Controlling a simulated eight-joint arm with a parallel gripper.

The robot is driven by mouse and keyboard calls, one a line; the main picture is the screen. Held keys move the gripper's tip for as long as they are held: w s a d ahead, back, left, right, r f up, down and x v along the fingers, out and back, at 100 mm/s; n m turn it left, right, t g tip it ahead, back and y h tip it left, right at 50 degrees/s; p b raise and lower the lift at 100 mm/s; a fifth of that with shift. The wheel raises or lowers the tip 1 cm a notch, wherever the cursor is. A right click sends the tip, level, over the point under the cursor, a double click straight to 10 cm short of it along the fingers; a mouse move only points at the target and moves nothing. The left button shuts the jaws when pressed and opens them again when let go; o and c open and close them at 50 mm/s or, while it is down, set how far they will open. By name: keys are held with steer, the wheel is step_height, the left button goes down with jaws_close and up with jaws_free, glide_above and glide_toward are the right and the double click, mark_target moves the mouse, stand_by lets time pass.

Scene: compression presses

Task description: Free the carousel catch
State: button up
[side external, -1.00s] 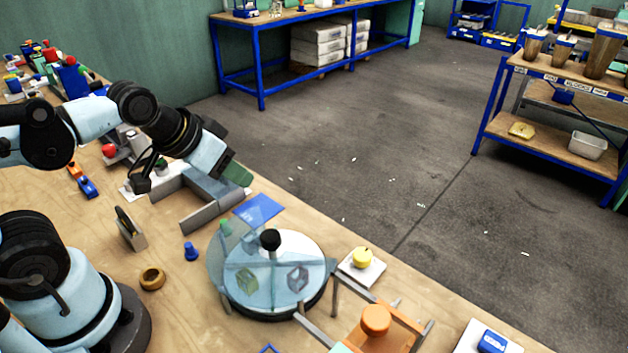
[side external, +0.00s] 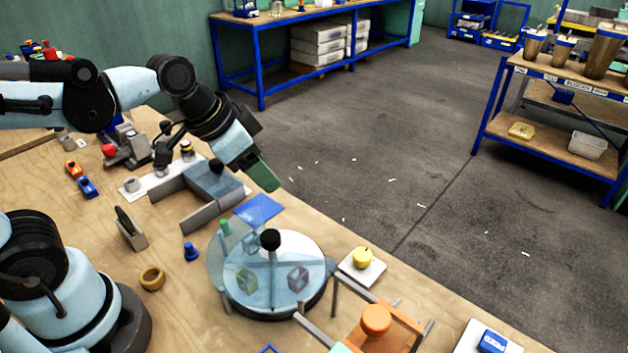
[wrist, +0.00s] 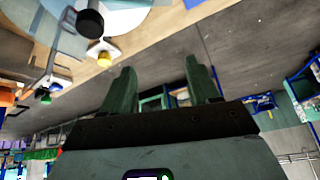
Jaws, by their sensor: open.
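A round carousel (side external: 300,262) with a clear cover and a black knob (side external: 270,240) on its centre post stands near the bench's front right edge. Blocks and a small green piece show through the cover. I cannot tell which part is its catch. In the wrist view the black knob (wrist: 90,22) is at the upper left. My gripper (side external: 268,182) is above the bench edge, up and behind the carousel, not touching it. In the wrist view its two green fingers (wrist: 162,85) are apart with nothing between them.
A grey-walled channel (side external: 205,185) and a blue plate (side external: 258,209) lie behind the carousel. A yellow knob (side external: 362,258) on a white base and an orange-knobbed frame (side external: 376,320) stand to its right. A blue peg (side external: 191,251) and a brass ring (side external: 152,278) are at left.

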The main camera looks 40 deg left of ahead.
mark_target(363, 255)
steer(key=w+d+f+m+g+h, duration=0.1)
steer(key=w+d+m+g+h, duration=0.3)
steer(key=d+m, duration=0.8)
steer(key=shift+n+y, duration=0.6)
steer(key=x, duration=0.8)
steer(key=w+x, duration=0.1)
steer(key=x, duration=0.3)
steer(key=shift+d+f, duration=0.15)
steer(key=shift+f, duration=0.1)
steer(key=c, duration=1)
